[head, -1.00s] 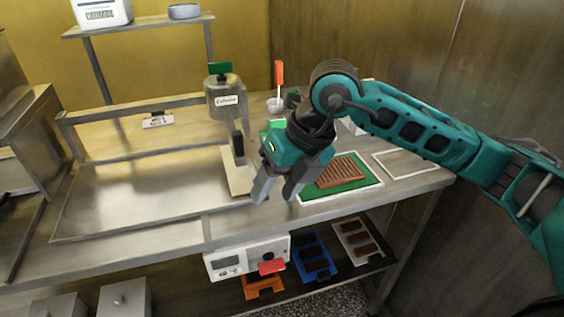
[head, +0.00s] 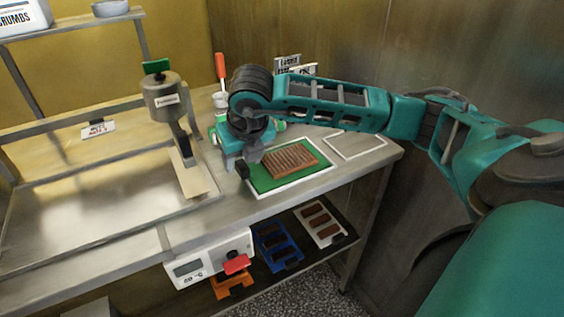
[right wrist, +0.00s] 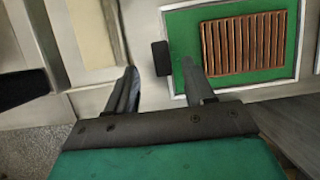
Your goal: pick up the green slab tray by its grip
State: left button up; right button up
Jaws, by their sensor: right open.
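The green slab tray (head: 262,184) lies flat on the steel counter, with a brown ridged slab (head: 291,162) on it. In the right wrist view the tray (right wrist: 183,27) fills the upper right, and its dark block grip (right wrist: 161,58) sticks out from its left edge. My right gripper (head: 241,160) is over the tray's left edge, pointing down. In the right wrist view its fingers (right wrist: 160,80) are apart, and the grip appears between and just past their tips. I see no contact, but the height gap is hard to judge. My left gripper is out of view.
A grey cylinder machine (head: 166,98) on a post stands left of my right gripper. An empty white outline (head: 356,145) lies right of the tray. A cup with a red-handled tool (head: 221,80) stands behind. Below are a blue tray (head: 278,247) and a white tray (head: 321,224).

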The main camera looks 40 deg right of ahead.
aim_at(242, 165)
jog(key=x, duration=0.3)
jog(key=shift+w+d+f, duration=0.15)
jog(key=shift+d+f, duration=0.05)
jog(key=shift+f, duration=0.05)
jog(key=c, duration=0.9)
jog(key=shift+r, duration=0.1)
